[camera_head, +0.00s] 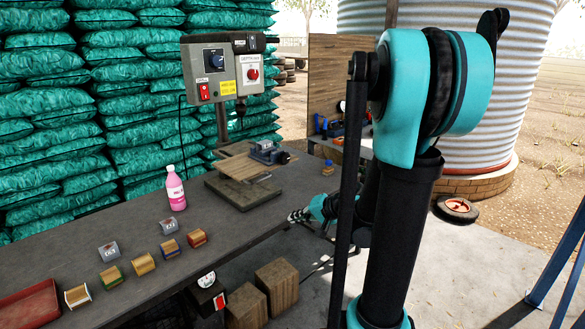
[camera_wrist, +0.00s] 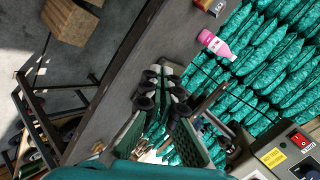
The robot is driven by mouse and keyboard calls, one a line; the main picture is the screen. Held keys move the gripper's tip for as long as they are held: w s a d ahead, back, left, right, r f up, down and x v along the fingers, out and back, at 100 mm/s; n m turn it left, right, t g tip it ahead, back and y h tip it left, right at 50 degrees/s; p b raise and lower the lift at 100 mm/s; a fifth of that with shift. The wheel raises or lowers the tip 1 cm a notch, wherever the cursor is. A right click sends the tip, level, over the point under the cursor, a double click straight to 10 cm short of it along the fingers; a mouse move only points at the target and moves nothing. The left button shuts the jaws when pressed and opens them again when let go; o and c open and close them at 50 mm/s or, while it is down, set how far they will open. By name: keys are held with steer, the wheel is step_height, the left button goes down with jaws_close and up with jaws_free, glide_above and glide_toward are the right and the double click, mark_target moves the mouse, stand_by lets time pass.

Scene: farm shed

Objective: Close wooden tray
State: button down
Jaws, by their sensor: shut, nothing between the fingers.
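My gripper (camera_head: 297,215) is at the front edge of the dark workbench in the head view, low and right of the drill press stand. Its black fingers (camera_wrist: 165,80) show near the middle of the wrist view, shut with nothing between them. I cannot tell for sure which thing is the wooden tray. A slatted wooden piece (camera_head: 231,163) lies on the stand, with a grey vise (camera_head: 268,152) on its right part. The gripper appears apart from it. Two wooden boxes (camera_head: 277,283) (camera_head: 246,306) are below the bench. One wooden box also shows in the wrist view (camera_wrist: 70,22).
A control box (camera_head: 223,68) rises behind the stand. Teal sacks (camera_head: 130,110) are stacked behind the bench.

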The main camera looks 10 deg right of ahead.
steer(key=w+d+r+m+t+y, duration=0.3)
steer(key=w+d+r+m+t, duration=0.2)
steer(key=w+d+r+t, duration=0.45)
steer(key=g, duration=0.3)
glide_toward(266, 154)
steer(key=d, duration=0.1)
steer(key=d+f, duration=0.1)
steer(key=s+d, duration=0.1)
steer(key=shift+d+f, duration=0.15)
steer(key=shift+f, duration=0.25)
steer(key=x, duration=1.5)
steer(key=shift+w, duration=0.3)
